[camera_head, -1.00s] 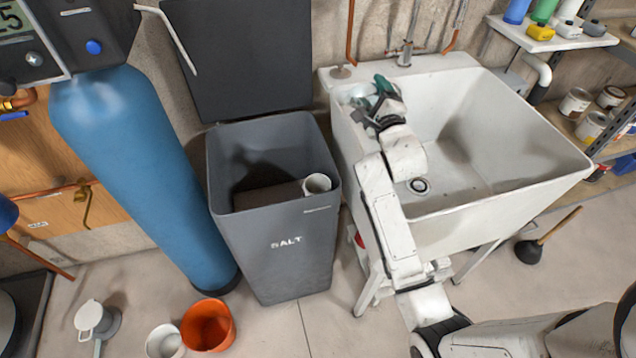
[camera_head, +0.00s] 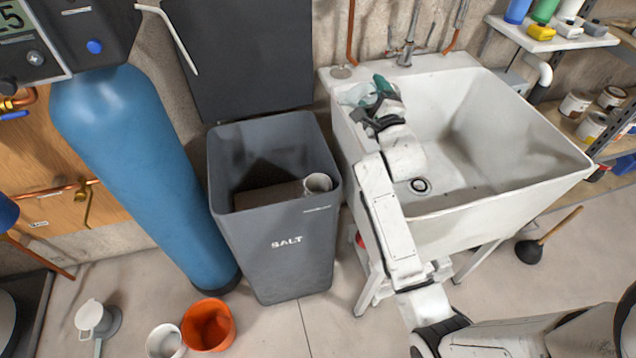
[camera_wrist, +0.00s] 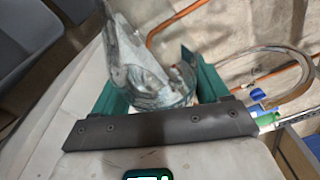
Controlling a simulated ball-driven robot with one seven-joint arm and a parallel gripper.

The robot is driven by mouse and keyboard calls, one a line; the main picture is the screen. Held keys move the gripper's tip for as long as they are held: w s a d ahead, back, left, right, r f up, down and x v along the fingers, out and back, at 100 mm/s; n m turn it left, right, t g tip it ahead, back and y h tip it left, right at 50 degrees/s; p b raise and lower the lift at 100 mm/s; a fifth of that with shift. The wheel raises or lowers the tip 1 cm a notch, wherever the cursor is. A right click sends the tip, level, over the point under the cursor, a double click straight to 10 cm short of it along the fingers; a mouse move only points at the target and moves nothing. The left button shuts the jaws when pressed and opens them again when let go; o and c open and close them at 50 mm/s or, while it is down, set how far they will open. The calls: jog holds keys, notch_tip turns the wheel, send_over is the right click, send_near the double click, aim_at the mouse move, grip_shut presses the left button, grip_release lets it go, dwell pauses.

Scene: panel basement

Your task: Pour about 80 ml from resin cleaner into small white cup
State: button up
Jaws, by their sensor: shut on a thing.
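My gripper (camera_head: 371,101) is over the back left corner of the white sink. It is shut on a clear, see-through container (camera_head: 355,94), which I take to be the resin cleaner; no label is readable. In the wrist view the container (camera_wrist: 160,85) sits between the teal fingers (camera_wrist: 208,84) and looks tilted, with its level of liquid unclear. A small white cup (camera_head: 318,182) stands inside the right side of the grey salt bin, apart from my gripper. A larger white vessel (camera_head: 164,342) is on the floor, so which one is the task's cup is not certain.
The white sink (camera_head: 530,150) lies under and right of my arm. The grey salt bin (camera_head: 285,250) stands open left of it, beside a blue tank (camera_head: 140,170). An orange bucket (camera_head: 208,325) is on the floor. Faucet pipes (camera_head: 407,45) rise behind the sink.

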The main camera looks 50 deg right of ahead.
aim_at(361, 102)
dwell(0.3)
